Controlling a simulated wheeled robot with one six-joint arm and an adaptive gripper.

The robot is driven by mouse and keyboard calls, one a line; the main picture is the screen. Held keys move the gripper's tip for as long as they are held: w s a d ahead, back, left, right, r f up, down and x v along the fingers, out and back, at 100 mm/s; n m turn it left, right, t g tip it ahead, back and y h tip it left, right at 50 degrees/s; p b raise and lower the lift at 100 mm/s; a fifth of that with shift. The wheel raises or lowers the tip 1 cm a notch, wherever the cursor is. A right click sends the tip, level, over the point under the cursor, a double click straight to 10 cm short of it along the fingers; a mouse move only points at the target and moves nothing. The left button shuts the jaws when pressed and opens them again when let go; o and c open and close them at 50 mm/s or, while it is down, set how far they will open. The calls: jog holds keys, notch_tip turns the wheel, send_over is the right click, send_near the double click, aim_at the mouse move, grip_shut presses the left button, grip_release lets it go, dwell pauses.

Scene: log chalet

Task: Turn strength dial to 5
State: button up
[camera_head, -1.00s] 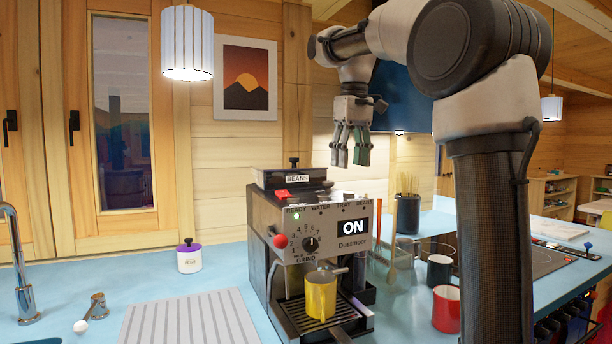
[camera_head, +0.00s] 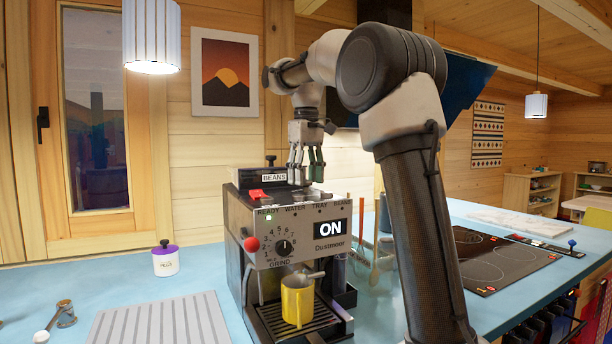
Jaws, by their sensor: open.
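The coffee machine (camera_head: 300,225) stands on the blue counter, its grey front panel facing me. A round black dial (camera_head: 284,248) sits on that panel above the word GRIND, inside a ring of numbers. Its pointer is too small to read surely. A display (camera_head: 332,228) beside it reads ON. My gripper (camera_head: 305,178) hangs fingers down at the top of the machine, above and slightly right of the dial. It is open and empty, clear of the dial. Whether its fingertips touch the machine's top cannot be told.
A yellow cup (camera_head: 297,303) stands on the drip tray below the dial. A red knob (camera_head: 251,244) juts out left of the dial. A red switch (camera_head: 258,196) is on top, by the BEANS hopper. A purple-lidded jar (camera_head: 165,260) stands left. My arm covers the counter right of the machine.

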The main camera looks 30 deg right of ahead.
jog(key=c, duration=1)
jog(key=shift+m, duration=3)
jog(key=o, duration=1)
